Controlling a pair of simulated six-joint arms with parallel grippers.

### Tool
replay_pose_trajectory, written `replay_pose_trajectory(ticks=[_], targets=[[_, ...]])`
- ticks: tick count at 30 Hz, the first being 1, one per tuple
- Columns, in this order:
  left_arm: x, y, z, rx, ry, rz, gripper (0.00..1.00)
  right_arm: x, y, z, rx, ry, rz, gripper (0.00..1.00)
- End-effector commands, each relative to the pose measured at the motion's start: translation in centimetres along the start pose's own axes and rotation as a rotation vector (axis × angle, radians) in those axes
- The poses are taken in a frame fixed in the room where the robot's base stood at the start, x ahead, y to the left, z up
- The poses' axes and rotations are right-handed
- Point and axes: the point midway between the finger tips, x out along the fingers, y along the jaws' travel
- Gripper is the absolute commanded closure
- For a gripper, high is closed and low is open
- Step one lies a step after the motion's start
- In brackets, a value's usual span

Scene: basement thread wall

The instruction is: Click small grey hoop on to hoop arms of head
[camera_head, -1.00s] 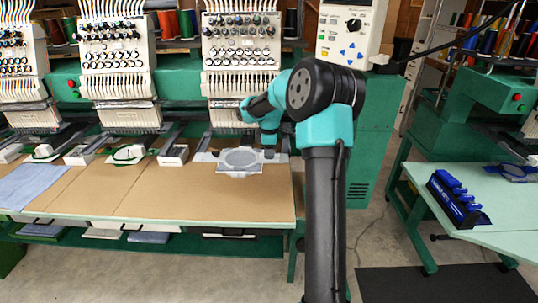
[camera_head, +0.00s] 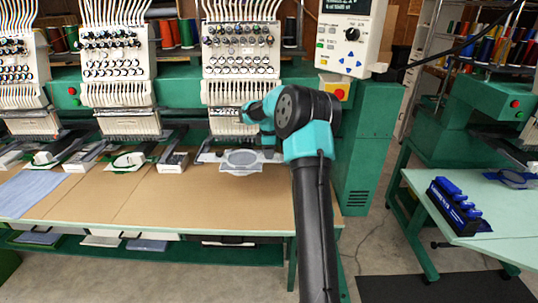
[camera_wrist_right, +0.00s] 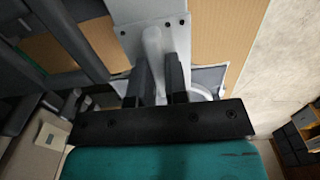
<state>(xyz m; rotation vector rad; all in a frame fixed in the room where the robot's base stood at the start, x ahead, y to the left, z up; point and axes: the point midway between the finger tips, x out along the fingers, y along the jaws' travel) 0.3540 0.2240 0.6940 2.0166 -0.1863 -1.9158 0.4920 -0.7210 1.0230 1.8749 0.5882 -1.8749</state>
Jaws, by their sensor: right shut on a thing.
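The small grey hoop (camera_head: 241,159) is a round ring with pale fabric, lying level low over the tan table in front of the third machine head (camera_head: 240,60). Part of its ring and fabric shows in the wrist view (camera_wrist_right: 203,91). My right gripper (camera_head: 268,155) is at the hoop's right side. In the wrist view its two dark fingers (camera_wrist_right: 155,82) are closed around a pale part of the hoop. The hoop arms (camera_head: 207,148) under the head are mostly hidden by the hoop and my arm. I cannot tell whether hoop and arms are joined. My left gripper is out of view.
The tan table (camera_head: 170,205) is clear in front of the hoop. Blue cloth (camera_head: 30,192) lies at its left. Other machine heads (camera_head: 115,60) stand to the left. A control panel (camera_head: 350,35) hangs at upper right. A second table (camera_head: 490,185) holds blue items (camera_head: 458,208).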

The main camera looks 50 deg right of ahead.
Motion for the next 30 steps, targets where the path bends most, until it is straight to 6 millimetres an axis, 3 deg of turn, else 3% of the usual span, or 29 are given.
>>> replay_pose_trajectory(ticks=[22,23,30], targets=[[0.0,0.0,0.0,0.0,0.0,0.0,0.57,0.34,-0.02,0.01,0.001,0.001,0.001,1.0],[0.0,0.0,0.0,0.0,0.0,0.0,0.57,0.34,-0.02,0.01,0.001,0.001,0.001,0.85],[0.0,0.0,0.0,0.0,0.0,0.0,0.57,0.35,-0.03,0.01,0.001,0.0,0.001,0.62]])
